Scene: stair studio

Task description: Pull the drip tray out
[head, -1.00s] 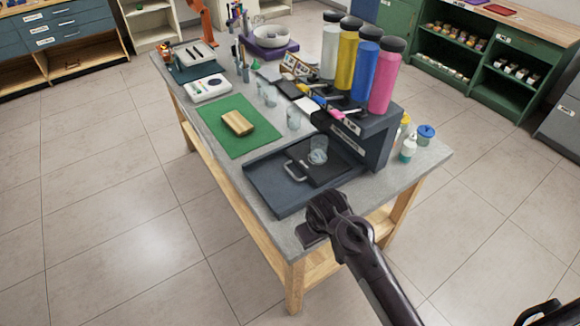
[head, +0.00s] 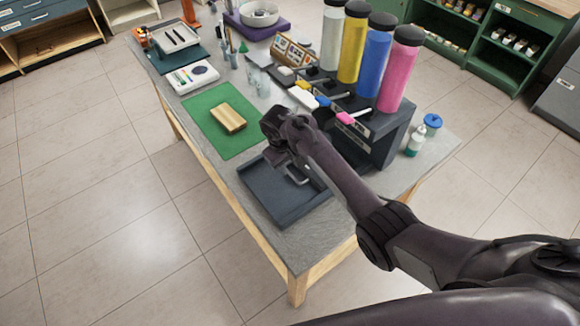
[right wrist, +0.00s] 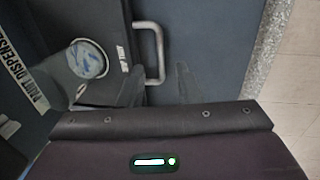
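The drip tray (right wrist: 112,45) is a dark slab with a "DRIP TRAY" label and a grey metal handle (right wrist: 153,55) on its front edge. It lies in the dark base of the paint dispenser. A clear cup (right wrist: 88,58) stands on it. In the head view my arm hides most of the tray, and part of the handle (head: 296,176) shows. My left gripper is not in view.
The base's flat dark front area (head: 285,200) is clear. The dispenser body (head: 378,140) carries several tall coloured bottles. A green mat (head: 208,122) with a wooden block (head: 228,118) lies left of it. Small bottles (head: 416,142) stand at the right. The table edge is close in front.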

